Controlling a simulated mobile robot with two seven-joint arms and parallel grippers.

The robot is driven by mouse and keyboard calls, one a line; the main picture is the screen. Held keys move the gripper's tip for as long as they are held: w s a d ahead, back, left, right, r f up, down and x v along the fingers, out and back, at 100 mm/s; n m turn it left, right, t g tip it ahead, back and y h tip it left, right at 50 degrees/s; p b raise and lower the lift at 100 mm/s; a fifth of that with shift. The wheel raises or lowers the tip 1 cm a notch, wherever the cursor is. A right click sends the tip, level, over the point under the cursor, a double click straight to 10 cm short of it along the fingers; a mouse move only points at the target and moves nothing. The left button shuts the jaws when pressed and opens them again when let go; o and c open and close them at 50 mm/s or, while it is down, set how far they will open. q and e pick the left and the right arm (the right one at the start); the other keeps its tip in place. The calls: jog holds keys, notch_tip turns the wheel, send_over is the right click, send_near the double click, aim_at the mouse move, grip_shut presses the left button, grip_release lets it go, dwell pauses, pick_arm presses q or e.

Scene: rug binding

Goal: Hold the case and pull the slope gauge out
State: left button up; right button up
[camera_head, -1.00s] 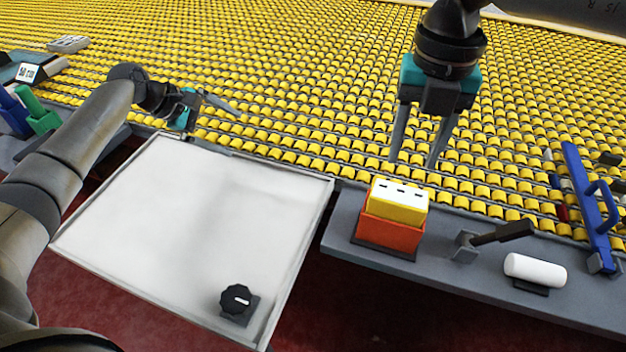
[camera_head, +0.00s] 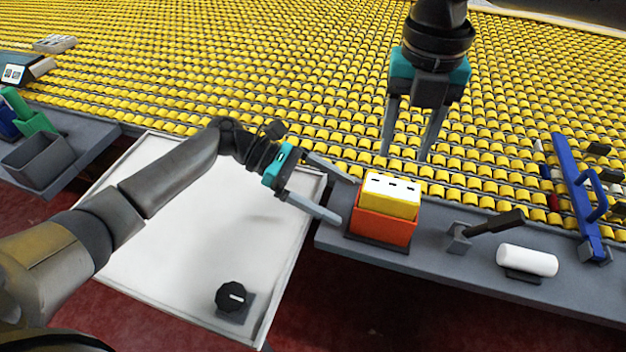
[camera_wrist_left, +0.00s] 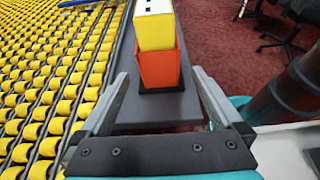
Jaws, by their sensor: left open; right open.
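The case is an orange open-topped box (camera_head: 382,228) on the grey shelf; it also shows in the left wrist view (camera_wrist_left: 160,70). The slope gauge is a yellow block with a white slotted top (camera_head: 390,200), standing in the case with its upper part showing; it is also in the left wrist view (camera_wrist_left: 154,28). My left gripper (camera_head: 347,202) is open, just left of the case, its fingers pointing at it. In the left wrist view the case lies ahead between the open fingers. My right gripper (camera_head: 402,160) is open and empty, pointing down above and slightly behind the gauge.
A dark-handled tool (camera_head: 490,228), a white cylinder (camera_head: 527,261) and a blue handled bar (camera_head: 578,195) are right of the case. A white tray (camera_head: 165,255) with a black knob (camera_head: 231,297) lies to the left. Yellow rollers (camera_head: 300,70) fill the back.

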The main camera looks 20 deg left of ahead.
aim_at(382, 220)
pick_arm(q)
jog(key=x, duration=1)
jog(key=shift+f, duration=0.1)
jog(key=shift+c, duration=0.4)
